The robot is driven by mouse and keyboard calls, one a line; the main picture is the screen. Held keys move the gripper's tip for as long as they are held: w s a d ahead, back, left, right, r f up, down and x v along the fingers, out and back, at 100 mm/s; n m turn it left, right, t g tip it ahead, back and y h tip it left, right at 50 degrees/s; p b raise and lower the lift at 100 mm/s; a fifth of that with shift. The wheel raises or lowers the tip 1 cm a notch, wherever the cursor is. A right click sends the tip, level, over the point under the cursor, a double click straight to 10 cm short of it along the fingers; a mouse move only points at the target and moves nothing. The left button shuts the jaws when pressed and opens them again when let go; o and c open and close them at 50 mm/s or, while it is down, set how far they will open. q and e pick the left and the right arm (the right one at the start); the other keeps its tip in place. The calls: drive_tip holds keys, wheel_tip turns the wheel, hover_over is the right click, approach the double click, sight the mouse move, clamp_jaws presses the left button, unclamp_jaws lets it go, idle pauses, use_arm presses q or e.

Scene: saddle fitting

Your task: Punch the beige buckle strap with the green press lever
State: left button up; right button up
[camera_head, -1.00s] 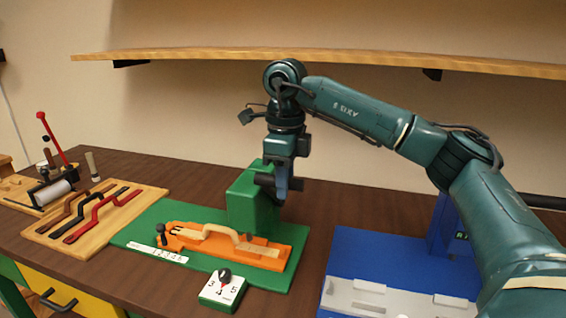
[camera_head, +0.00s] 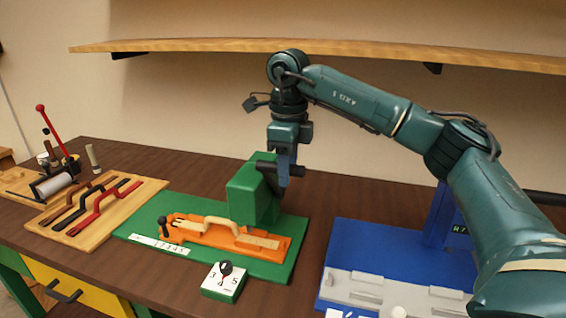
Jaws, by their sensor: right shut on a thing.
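The beige buckle strap (camera_head: 204,221), with a raised loop in its middle, lies along the orange fixture (camera_head: 281,251) on the green base plate (camera_head: 287,271). Its right end lies beside the foot of the green press (camera_head: 245,194). My right gripper (camera_head: 284,182) points down at the right side of the press head. It is shut on the press lever, which is mostly hidden by the fingers. Whether the punch touches the strap cannot be seen. My left gripper is not in view.
A white-topped dial box (camera_head: 223,282) stands in front of the green plate. A wooden board (camera_head: 95,233) with red, black and brown straps is at the left. A blue station (camera_head: 380,246) is at the right. A shelf (camera_head: 330,57) runs above.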

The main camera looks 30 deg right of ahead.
drive_tip(key=o, duration=0.4)
drive_tip(key=shift+w+d+r, duration=0.2)
drive_tip(key=shift+d, duration=0.05)
drive_tip(key=shift+c, duration=0.2)
drive_tip(key=shift+f, duration=0.1)
wheel_tip(320, 180, up, 6)
drive_tip(key=p, duration=0.5)
drive_tip(key=shift+s+a, duration=0.1)
drive_tip(key=shift+f, duration=0.1)
